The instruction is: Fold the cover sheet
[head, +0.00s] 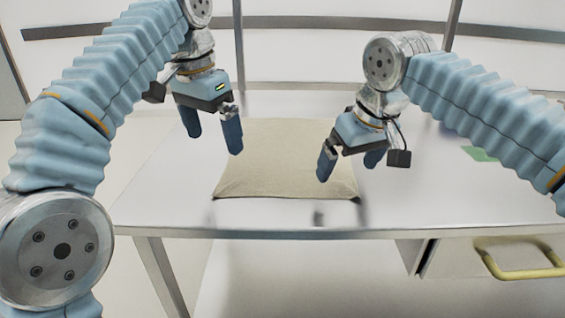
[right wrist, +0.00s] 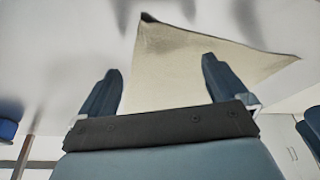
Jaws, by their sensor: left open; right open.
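A beige cover sheet (head: 275,165) lies spread on the table in the head view, its front edge close to the table's front edge. Its near corners look slightly curled. My left gripper (head: 214,144) is open and empty above the sheet's left side. My right gripper (head: 346,168) is open and empty above the sheet's right side. In the right wrist view, the sheet (right wrist: 165,60) shows beyond the two spread fingers of my right gripper (right wrist: 153,85), with one corner pointing up. Part of the sheet's right edge is hidden behind my right gripper.
The white table (head: 165,195) has clear room to the left and right of the sheet. A green patch (head: 480,153) lies on the right part of the table. A drawer with a yellow handle (head: 520,272) is under the table at the right.

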